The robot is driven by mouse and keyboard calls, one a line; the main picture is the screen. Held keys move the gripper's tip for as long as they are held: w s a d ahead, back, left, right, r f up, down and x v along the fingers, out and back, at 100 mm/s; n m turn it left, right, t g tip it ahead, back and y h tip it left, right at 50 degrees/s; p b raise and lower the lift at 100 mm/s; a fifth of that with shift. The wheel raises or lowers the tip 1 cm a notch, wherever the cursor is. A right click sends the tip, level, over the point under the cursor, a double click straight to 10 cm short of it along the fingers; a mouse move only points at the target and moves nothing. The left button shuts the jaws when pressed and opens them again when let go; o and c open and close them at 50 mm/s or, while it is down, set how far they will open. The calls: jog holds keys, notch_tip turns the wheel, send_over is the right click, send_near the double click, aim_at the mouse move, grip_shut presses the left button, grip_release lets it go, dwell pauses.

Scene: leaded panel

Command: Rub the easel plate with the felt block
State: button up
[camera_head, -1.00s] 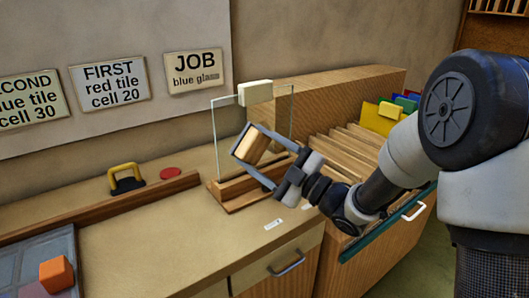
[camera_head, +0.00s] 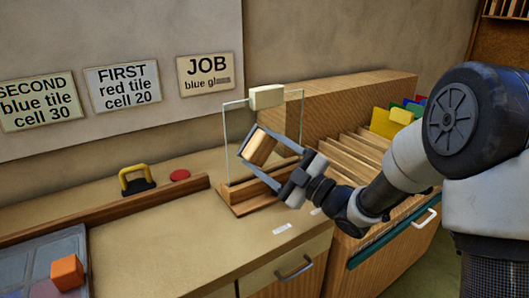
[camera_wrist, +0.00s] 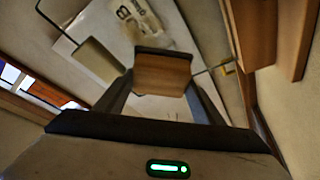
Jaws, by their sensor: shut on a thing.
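The easel plate (camera_head: 236,125) is a clear glass pane standing upright in a wooden easel base (camera_head: 250,196), with a cream block (camera_head: 267,97) at its top edge. My gripper (camera_head: 260,152) is shut on the felt block (camera_head: 262,147), which has a wood-coloured body and a dark edge. The block is tilted and overlaps the plate in the head view; I cannot tell whether it touches the glass. In the wrist view the felt block (camera_wrist: 163,74) sits between my fingertips. The block's far face is hidden there.
A yellow-handled tool (camera_head: 137,178) and a red disc (camera_head: 180,175) lie left of the easel. A wooden rail (camera_head: 150,203) and a tray with an orange cube (camera_head: 67,272) are further left. An open drawer with wooden dividers (camera_head: 350,150) is at right.

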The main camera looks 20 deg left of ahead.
aim_at(273, 145)
jog(key=shift+w+a, duration=0.45)
jog(key=shift+a, duration=0.1)
jog(key=shift+b, duration=0.3)
jog(key=shift+w+d+f+b, duration=0.1)
jog(key=shift+w+d+b, duration=0.55)
jog(key=shift+w+d, duration=0.55)
jog(key=shift+w+d+b, duration=0.55)
jog(key=shift+w+d, duration=0.55)
jog(key=shift+w, duration=0.3)
jog(key=shift+w+d+b, duration=0.5)
jog(key=shift+w+d, duration=0.6)
jog(key=shift+w, duration=0.4)
jog(key=shift+a, duration=0.1)
jog(key=shift+s+a, duration=1.1)
jog(key=shift+s, duration=0.3)
jog(key=shift+s+a, duration=1.05)
jog(key=shift+s, duration=0.3)
jog(key=shift+s+a, duration=1.3)
jog(key=shift+s, duration=0.05)
